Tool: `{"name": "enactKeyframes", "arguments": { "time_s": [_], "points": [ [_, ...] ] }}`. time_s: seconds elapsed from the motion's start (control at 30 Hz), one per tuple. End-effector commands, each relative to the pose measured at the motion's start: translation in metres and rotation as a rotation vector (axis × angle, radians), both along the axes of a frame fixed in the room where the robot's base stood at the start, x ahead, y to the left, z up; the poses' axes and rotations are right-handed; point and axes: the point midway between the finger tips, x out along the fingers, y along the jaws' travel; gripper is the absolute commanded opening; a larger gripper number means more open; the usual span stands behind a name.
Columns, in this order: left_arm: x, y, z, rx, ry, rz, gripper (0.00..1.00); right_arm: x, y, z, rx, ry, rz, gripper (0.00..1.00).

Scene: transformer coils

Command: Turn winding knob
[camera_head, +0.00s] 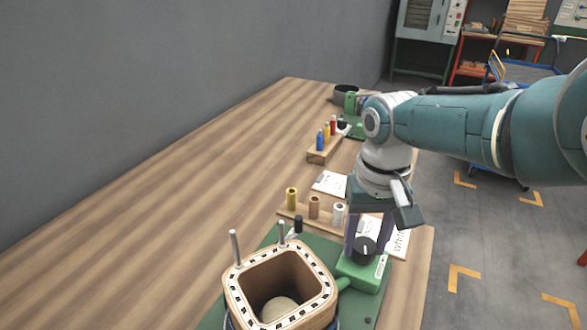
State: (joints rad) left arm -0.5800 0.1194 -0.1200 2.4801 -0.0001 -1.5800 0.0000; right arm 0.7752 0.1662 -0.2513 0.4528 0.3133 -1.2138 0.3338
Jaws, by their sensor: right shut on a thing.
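The winding knob (365,249) is a black round knob on top of a green box (363,272) near the front right of the workbench. My right gripper (366,240) comes down from above with its dark fingers on either side of the knob, and is shut on it. The arm and gripper body hide part of the knob's far side. A square wooden coil former (238,287) with a dotted rim stands on a green base just left of the box. My left gripper is not in view.
Two metal posts (234,246) stand behind the former. Several thread spools (292,198) sit on a wooden strip, with papers (330,184) and a rack of coloured bottles (321,152) farther back. The left part of the wooden bench (130,225) is clear.

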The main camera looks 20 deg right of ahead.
Motion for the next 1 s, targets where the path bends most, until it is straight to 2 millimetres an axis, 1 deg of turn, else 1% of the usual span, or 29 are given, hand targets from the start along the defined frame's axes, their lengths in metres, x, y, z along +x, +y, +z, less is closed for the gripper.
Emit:
{"name": "enactKeyframes", "arguments": {
  "time_s": [0.1, 0.13, 0.37, 0.4, 0.6, 0.67, 0.77, 1.0],
  "points": [
    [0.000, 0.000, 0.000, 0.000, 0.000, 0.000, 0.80, 0.000, 0.000, 0.000, -0.001, -0.003, 0.000, 0.00],
    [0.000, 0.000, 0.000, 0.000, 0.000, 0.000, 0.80, 0.000, 0.000, 0.000, -0.001, -0.003, 0.000, 0.52],
    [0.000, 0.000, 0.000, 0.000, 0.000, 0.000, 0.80, 0.000, 0.000, 0.000, 0.000, -0.001, 0.000, 0.78],
    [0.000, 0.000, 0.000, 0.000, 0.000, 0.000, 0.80, 0.000, 0.000, 0.000, 0.000, -0.001, 0.000, 0.80],
    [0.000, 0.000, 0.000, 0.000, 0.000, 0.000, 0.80, 0.000, 0.000, 0.000, 0.000, -0.001, 0.000, 0.80],
    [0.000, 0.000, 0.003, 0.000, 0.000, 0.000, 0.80, 0.000, 0.000, 0.003, 0.000, -0.001, 0.001, 0.80],
    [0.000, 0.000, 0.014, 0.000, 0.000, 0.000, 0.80, 0.000, 0.000, 0.015, 0.000, -0.001, 0.001, 0.80],
    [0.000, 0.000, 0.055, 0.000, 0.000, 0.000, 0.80, 0.000, 0.000, 0.065, 0.000, -0.003, 0.000, 0.80]
  ]
}}
